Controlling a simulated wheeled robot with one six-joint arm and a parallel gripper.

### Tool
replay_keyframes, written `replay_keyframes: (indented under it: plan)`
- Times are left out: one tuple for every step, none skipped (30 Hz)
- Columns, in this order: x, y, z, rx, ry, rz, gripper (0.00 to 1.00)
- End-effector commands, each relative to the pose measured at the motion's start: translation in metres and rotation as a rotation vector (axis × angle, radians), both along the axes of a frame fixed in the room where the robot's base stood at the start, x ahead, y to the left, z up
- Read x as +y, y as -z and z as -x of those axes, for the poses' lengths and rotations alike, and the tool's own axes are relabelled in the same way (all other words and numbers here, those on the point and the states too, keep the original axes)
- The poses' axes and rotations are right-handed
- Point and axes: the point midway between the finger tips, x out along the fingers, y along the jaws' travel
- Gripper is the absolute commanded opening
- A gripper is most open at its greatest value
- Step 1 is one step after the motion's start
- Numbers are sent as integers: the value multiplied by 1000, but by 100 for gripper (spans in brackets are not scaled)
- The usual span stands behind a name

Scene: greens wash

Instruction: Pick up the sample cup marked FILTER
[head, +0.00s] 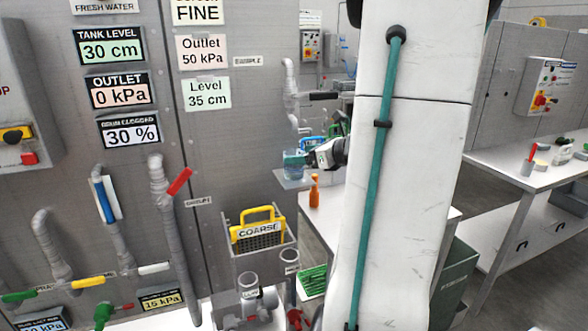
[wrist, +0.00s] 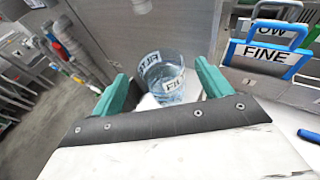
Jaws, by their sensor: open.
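The clear sample cup (head: 294,170) stands upright on a small grey shelf (head: 292,181) under the sample spout on the panel. In the wrist view the cup (wrist: 164,88) shows white labels; the letters are partly readable, one starting like "FIL". My gripper (head: 300,157) is at the cup's height, coming from the right. In the wrist view my gripper's (wrist: 161,72) teal fingers are open, one on each side of the cup, with a gap visible on both sides. How deep the cup sits between them is hard to tell.
The sample pipe (head: 290,95) comes down just above the cup. An orange bottle (head: 314,191) stands at the right, below the shelf. A blue FINE screen (wrist: 268,52) is at the right in the wrist view.

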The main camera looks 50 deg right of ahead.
Motion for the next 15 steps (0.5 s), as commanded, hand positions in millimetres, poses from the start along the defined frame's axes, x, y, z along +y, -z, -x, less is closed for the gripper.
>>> replay_keyframes:
  plan:
    - [0, 4, -9, 0, -5, -4, 78]
    - [0, 5, -14, 0, -4, -3, 78]
    - [0, 7, -19, 1, -4, -2, 78]
    - [0, 8, -23, 1, -4, -2, 78]
    - [0, 9, -27, 0, -4, -1, 78]
    - [0, 10, -30, 0, -4, 0, 78]
    - [0, 10, -32, 0, -4, 0, 78]
    - [0, 11, -34, 0, -3, 0, 78]
    - [0, 11, -35, 0, -2, 0, 78]
    - [0, 11, -35, 0, -1, 1, 78]
    - [0, 11, -35, 0, -1, 1, 78]
    - [0, 11, -35, 0, 0, 1, 78]
    - [0, 11, -35, 0, 0, 1, 78]
    - [0, 11, -35, 0, 0, 1, 78]
    - [0, 11, -35, 0, -1, 1, 78]
